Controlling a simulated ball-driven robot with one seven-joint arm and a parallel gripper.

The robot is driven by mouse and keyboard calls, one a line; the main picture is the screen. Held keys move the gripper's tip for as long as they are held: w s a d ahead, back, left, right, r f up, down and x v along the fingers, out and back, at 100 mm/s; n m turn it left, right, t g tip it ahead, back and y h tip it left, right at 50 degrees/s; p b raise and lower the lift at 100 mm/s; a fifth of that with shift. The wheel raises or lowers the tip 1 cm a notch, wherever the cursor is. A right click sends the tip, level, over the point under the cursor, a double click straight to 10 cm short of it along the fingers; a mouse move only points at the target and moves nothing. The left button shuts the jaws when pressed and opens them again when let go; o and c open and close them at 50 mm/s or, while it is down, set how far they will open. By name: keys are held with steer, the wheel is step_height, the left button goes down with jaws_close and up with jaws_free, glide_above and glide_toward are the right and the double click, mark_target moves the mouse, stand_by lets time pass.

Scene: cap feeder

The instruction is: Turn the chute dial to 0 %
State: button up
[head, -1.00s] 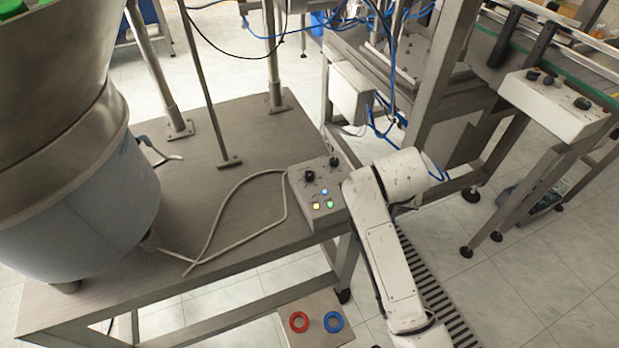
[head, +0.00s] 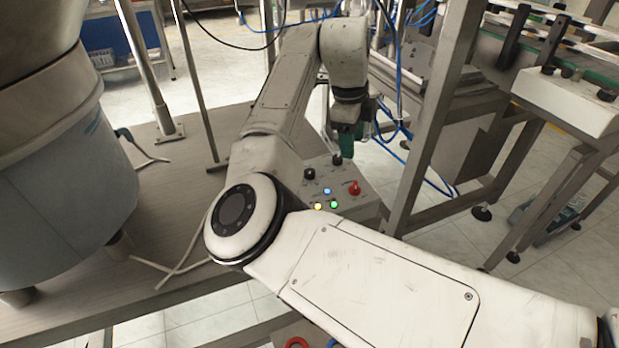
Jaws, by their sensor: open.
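The grey control box (head: 350,205) stands at the right edge of the steel table. On its sloped face are two black dials, a left one (head: 310,174) and a back one (head: 337,160), and a red switch (head: 353,188). The labels are too small to read, so I cannot tell which dial is the chute dial. Blue, yellow and green lamps glow on the face. My gripper (head: 346,143) points down, open, just above the back dial. I cannot tell whether it touches the dial. My arm hides the box's left and lower parts.
The large feeder bowl (head: 60,170) fills the left, with a pale cable (head: 165,275) on the table (head: 165,210). Thin posts rise behind. A steel machine frame with blue hoses (head: 395,140) stands close right of my gripper. Another control box (head: 565,100) is at the far right.

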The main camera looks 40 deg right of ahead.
steer(key=m+y+b, duration=0.2)
steer(key=b, duration=0.1)
glide_toward(309, 171)
step_height(309, 171, down, 8)
steer(key=shift+s+f+b, duration=0.1)
steer(key=shift+f+b, duration=0.15)
steer(key=shift+b, duration=0.7)
jaws_close()
